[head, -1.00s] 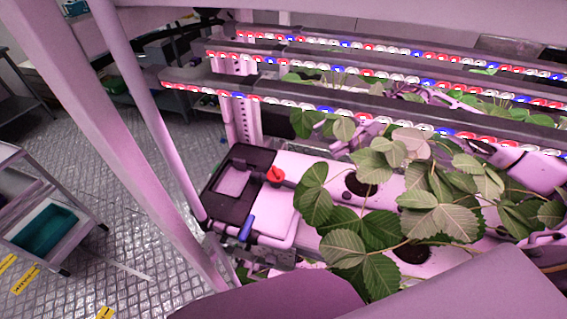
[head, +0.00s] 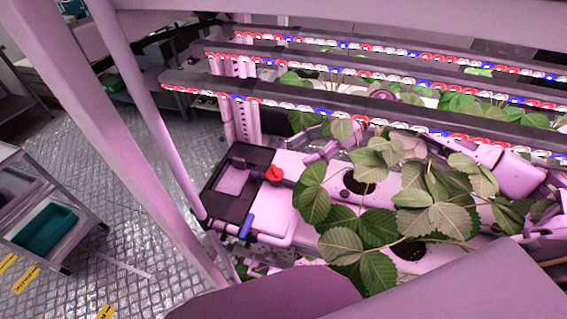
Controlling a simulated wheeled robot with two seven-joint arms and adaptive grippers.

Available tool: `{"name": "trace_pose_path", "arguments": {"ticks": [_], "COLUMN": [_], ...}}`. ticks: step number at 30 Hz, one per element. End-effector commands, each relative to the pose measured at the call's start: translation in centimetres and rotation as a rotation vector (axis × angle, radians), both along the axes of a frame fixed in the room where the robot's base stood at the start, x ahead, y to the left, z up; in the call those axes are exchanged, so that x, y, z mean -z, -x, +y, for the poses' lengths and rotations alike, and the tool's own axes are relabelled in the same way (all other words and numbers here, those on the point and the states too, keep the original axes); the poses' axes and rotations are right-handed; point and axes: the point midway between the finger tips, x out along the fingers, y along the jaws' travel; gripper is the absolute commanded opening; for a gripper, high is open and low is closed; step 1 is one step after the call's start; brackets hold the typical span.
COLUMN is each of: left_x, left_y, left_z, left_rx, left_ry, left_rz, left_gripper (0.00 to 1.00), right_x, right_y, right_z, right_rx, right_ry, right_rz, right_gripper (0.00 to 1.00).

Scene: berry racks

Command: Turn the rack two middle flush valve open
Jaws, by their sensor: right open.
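A red valve handle (head: 274,174) sits on the black end fitting (head: 222,215) of the white planting channel, at the left end of the near rack level. A blue valve handle (head: 246,228) sticks up at the front edge of the same fitting. I cannot tell from the picture which of them is the flush valve. My right gripper (head: 318,149) is open above the channel, behind the leaves, to the right of the red handle and apart from it. Leaves partly hide it and its arm. My left gripper is not in view.
Strawberry leaves (head: 375,228) spread over the channel (head: 300,165) right of the valves. Light bars (head: 300,104) with red, white and blue lamps cross above and behind. A pink upright post (head: 160,130) stands left of the fitting. A cart with a teal tray (head: 42,230) stands at far left.

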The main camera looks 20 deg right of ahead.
Motion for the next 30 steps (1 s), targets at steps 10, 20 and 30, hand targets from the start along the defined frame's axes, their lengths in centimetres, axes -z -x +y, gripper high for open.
{"name": "trace_pose_path", "arguments": {"ticks": [10,20,30], "left_x": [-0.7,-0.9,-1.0], "left_y": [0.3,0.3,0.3], "left_z": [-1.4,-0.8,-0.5], "left_rx": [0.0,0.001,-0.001], "left_ry": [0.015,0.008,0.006], "left_rz": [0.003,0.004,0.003], "left_gripper": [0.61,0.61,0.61], "right_x": [1.5,2.5,2.7], "right_y": [0.4,0.5,0.5], "right_z": [4.1,6.3,6.4], "right_rx": [-0.001,0.0,0.001], "right_ry": [-0.002,-0.001,0.001], "right_rz": [0.0,0.0,-0.001], "right_gripper": [0.61,0.61,0.61]}}
